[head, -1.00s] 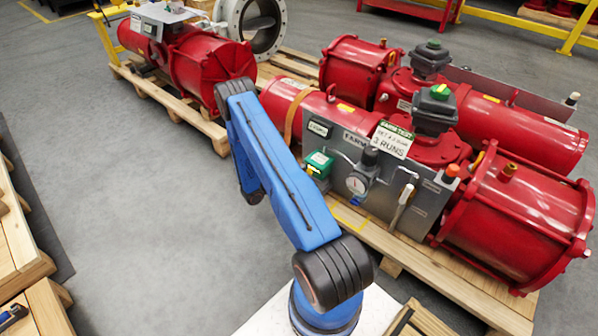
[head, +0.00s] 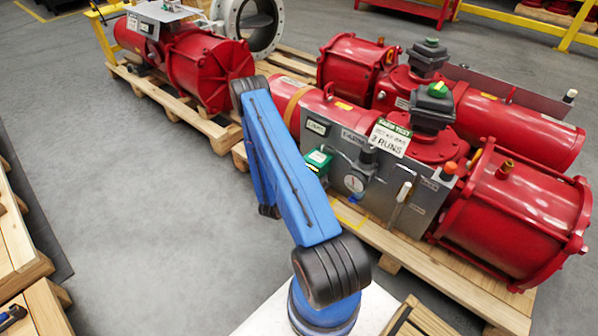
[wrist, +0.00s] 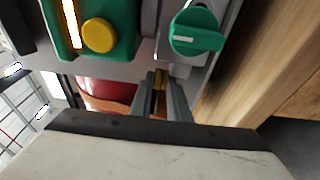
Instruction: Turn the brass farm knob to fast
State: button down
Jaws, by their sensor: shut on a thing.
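In the wrist view, my gripper (wrist: 160,84) has its two grey fingers close together at the grey panel. A small brass-coloured piece (wrist: 159,76) shows between the fingertips, and the jaws are shut on it. It appears to be the brass farm knob; most of it is hidden by the fingers, so its setting cannot be read. In the head view, the grey panel (head: 345,160) is on the front of the red actuator (head: 525,205).
A green knob (wrist: 197,30) with a white mark sits just right of my fingers. A green box (wrist: 112,22) with a yellow button (wrist: 99,35) is to the left.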

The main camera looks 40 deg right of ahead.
jog(key=shift+r, duration=0.25)
jog(key=c, duration=1.8)
grip_release()
jog(key=shift+r, duration=0.1)
jog(key=shift+a+f, duration=0.15)
jog(key=shift+f, duration=0.05)
jog(key=shift+a, duration=0.25)
jog(key=v, duration=1.6)
jog(key=shift+s+a, duration=0.25)
jog(key=shift+a, duration=0.05)
